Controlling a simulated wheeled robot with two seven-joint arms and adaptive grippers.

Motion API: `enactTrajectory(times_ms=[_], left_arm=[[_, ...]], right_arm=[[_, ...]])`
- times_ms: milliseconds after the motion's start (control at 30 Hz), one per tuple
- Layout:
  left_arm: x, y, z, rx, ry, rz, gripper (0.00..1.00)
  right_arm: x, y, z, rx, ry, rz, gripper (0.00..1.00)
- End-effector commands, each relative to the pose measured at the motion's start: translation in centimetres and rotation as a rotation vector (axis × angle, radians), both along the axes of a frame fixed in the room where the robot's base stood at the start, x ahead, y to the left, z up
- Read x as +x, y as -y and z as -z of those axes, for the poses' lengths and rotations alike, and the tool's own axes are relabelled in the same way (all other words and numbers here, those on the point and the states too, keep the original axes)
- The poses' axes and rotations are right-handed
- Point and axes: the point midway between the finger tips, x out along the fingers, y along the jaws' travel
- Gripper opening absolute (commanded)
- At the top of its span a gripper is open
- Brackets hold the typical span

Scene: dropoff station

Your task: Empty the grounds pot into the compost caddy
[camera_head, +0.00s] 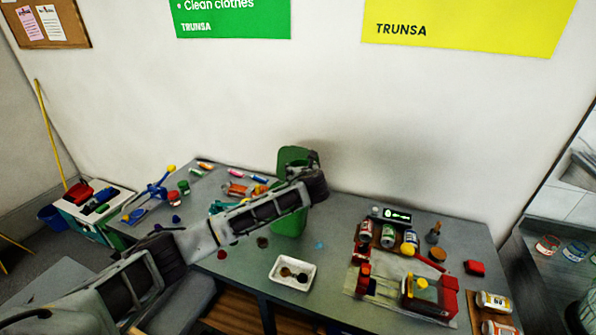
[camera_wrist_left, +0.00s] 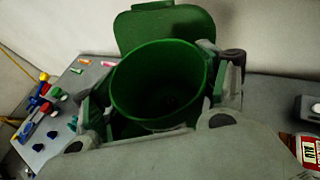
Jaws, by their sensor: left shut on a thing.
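The green compost caddy (camera_head: 289,222) stands on the table near the wall, with its lid (camera_head: 293,156) open and raised at the back. My left gripper (camera_head: 310,170) is over the caddy's top. In the left wrist view the gripper is shut on a round green pot (camera_wrist_left: 125,88), with a finger on either side of it. The pot's open mouth faces the wrist camera, and its inside looks dark; I cannot tell whether grounds are in it. The caddy's raised lid (camera_wrist_left: 165,25) shows behind the pot. The arm and gripper hide the pot in the head view. My right gripper is not in view.
A white tray (camera_head: 277,277) with dark round items lies at the table's front edge. A red-framed station with cans (camera_head: 388,235) stands to the right. Markers, a blue stand (camera_head: 157,188) and small coloured items lie to the left.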

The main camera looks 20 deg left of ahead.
Motion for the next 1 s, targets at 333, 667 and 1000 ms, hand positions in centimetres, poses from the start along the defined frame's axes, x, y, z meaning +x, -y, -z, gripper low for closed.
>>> enactTrajectory(times_ms=[333, 667, 1000], left_arm=[[0.8, 1.6, -0.4, 0.000, 0.001, 0.093, 0.35], [0.8, 1.8, -0.4, 0.000, 0.000, 0.110, 0.35], [0.7, 2.2, -0.4, -0.016, 0.006, 0.112, 0.35]], right_arm=[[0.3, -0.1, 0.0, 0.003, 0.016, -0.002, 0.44], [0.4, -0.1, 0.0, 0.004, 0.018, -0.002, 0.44], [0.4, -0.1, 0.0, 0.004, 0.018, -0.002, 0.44]])
